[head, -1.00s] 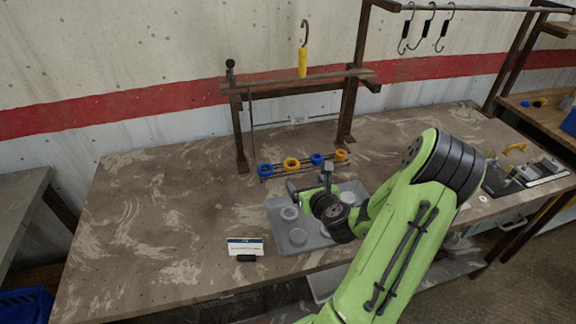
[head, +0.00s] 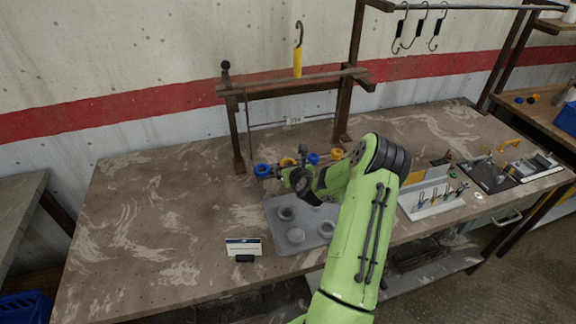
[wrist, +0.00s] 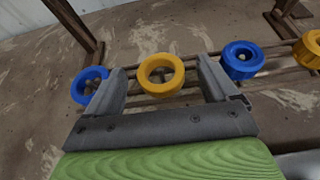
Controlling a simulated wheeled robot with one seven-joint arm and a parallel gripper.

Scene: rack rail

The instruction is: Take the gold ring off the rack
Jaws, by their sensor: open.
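A gold ring (wrist: 160,75) sits on the rack (wrist: 188,92) between two blue rings. A second gold ring (wrist: 310,52) is at the right end of the row. In the wrist view my gripper (wrist: 161,78) is open, with one finger on each side of the middle gold ring; I cannot tell whether they touch it. One blue ring (wrist: 90,87) is just left of the left finger, and another blue ring (wrist: 242,60) is right of the right finger. In the head view my gripper partly hides the middle gold ring (head: 287,162).
A grey tray (head: 274,225) with several round cups lies in front of the rack. A small sign (head: 244,247) stands left of the tray. A wooden frame (head: 292,85) rises behind the rack. The bench's left part is clear.

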